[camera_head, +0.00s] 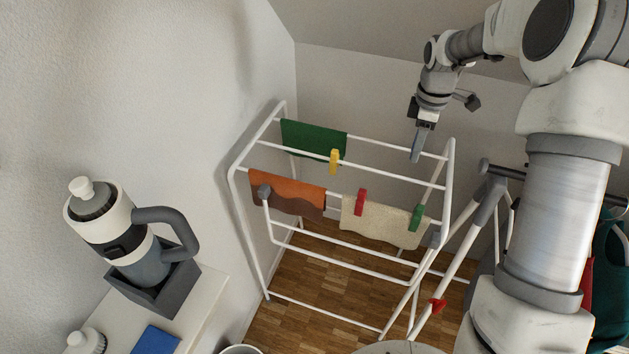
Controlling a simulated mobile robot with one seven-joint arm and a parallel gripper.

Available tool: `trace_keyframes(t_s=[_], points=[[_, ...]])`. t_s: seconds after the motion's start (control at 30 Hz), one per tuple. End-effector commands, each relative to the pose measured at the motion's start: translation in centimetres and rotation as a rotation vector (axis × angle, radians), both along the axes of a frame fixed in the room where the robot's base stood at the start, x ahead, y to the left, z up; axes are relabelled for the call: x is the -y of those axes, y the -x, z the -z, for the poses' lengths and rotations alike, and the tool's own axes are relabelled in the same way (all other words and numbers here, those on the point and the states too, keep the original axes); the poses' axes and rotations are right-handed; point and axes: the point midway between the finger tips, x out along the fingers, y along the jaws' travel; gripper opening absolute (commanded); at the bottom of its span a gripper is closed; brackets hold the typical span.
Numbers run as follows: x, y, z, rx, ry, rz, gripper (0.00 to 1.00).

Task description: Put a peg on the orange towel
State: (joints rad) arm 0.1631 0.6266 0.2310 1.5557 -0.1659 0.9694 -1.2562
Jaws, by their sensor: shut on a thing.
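The orange towel (288,188) hangs over a bar at the left of the white drying rack (300,298), its lower part darker. I see no peg on it. A yellow peg (334,161) sits at the green towel's right edge. A red peg (360,202) and a green peg (416,216) are on the beige towel. My gripper (417,149) points down at the rack's far right, well right of the orange towel. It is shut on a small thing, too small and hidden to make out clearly.
The green towel (312,138) hangs behind the orange one, and the beige towel (385,222) hangs to its right. A red piece (437,306) is low at the rack's right. Walls close in behind and left.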

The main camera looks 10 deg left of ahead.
Motion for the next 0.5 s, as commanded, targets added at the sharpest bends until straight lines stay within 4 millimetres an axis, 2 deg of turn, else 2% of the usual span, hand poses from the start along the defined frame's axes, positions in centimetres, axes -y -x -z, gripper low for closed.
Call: trace_keyframes(t_s=[0.37, 0.5], points=[[-0.2, 0.0, 0.0, 0.0, 0.0, -0.001, 0.0], [-2.0, 0.2, 0.3, -0.001, -0.001, -0.006, 0.0]])
